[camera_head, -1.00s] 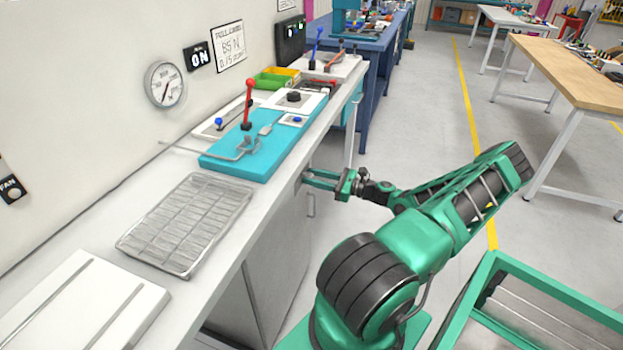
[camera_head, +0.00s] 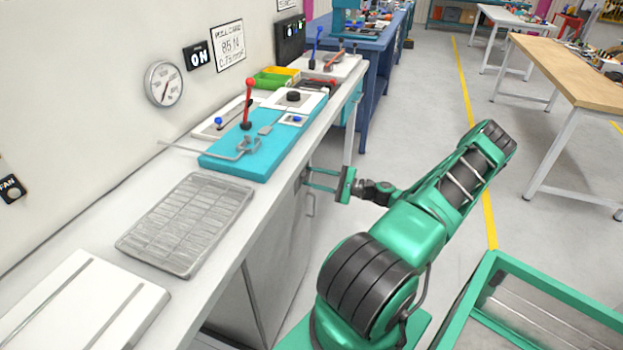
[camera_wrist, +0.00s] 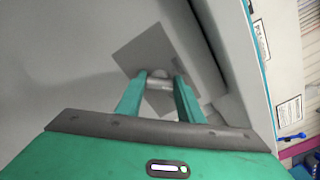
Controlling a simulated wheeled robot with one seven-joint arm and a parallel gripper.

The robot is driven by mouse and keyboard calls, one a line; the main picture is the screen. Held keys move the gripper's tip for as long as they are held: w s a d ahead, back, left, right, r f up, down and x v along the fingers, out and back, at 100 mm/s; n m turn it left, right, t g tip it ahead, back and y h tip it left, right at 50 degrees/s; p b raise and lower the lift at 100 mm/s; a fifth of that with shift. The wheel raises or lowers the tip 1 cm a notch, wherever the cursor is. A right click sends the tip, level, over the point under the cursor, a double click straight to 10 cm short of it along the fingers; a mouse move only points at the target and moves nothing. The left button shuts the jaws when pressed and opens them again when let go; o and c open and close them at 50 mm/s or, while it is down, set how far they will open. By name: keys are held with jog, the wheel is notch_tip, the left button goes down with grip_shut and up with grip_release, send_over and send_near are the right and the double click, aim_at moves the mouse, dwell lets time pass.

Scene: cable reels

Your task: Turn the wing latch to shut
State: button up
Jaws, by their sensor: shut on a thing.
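The wing latch (camera_wrist: 158,83) is a small pale grey piece in front of a square grey plate (camera_wrist: 146,48) on the cabinet's front face. My gripper (camera_wrist: 160,82) is shut on the latch, with one green finger on each side of it. The plate looks tilted in the wrist view. In the head view my gripper (camera_head: 310,180) reaches left to the cabinet front just under the counter edge. There the latch is too small and too covered by the fingers to make out its angle.
The counter (camera_head: 225,255) overhangs the front and carries a teal board (camera_head: 240,160) and a grey grid tray (camera_head: 185,225). A green-framed cart (camera_head: 550,300) stands at lower right. Open floor lies to the right.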

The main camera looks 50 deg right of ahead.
jog(key=shift+f+n, duration=0.2)
jog(key=shift+n, duration=3.7)
jog(key=o, duration=1.1)
jog(key=shift+c, duration=0.2)
jog(key=v, duration=1)
jog(key=shift+s+d, duration=0.15)
jog(key=shift+s, duration=0.2)
jog(key=shift+f, duration=0.1)
